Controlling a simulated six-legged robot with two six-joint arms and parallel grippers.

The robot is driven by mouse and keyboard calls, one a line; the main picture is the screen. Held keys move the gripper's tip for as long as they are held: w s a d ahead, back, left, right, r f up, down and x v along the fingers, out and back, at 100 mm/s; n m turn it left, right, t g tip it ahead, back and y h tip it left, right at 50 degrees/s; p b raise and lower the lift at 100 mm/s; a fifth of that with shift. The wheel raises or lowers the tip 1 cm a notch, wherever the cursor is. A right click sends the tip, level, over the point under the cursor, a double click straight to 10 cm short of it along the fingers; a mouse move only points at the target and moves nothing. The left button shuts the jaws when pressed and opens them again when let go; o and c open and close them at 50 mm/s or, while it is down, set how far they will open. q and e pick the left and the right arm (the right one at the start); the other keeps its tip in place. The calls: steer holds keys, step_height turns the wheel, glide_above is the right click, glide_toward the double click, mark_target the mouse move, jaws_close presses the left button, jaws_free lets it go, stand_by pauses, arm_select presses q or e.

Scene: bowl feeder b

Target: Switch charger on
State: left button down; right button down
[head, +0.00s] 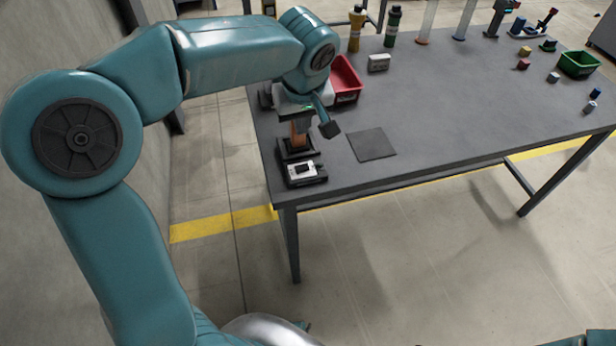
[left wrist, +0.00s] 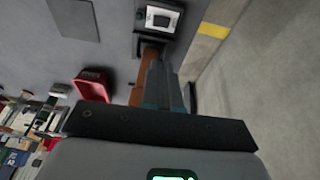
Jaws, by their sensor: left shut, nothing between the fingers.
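The charger (head: 306,181) is a black unit at the near left corner of the grey table, with a pale panel and a small dark part on its front. It also shows at the top of the left wrist view (left wrist: 143,20). A brown upright block (head: 299,130) stands at its rear part; it also shows in the left wrist view (left wrist: 150,62). My left gripper (left wrist: 160,66) points down at the charger, its two blue-grey fingers shut and empty beside the brown block. Whether the fingers touch the charger cannot be told. My right gripper is out of view.
A dark square mat (head: 372,145) lies right of the charger. A red bin (head: 346,97) and a small whitish box (head: 379,63) are behind. Bottles (head: 392,28), a green bin (head: 579,65) and several small parts are farther away. The table's middle is clear.

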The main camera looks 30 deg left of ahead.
arm_select(q)
steer(key=shift+w+d+f, duration=0.25)
steer(key=shift+d+f, duration=0.1)
steer(key=shift+f, duration=0.15)
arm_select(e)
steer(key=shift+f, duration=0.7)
arm_select(q)
steer(key=b, duration=0.1)
glide_toward(306, 166)
steer(key=x, duration=0.5)
steer(key=shift+w+a, duration=0.1)
steer(key=shift+a, duration=0.05)
steer(key=shift+w+f, duration=0.1)
steer(key=shift+f, duration=0.6)
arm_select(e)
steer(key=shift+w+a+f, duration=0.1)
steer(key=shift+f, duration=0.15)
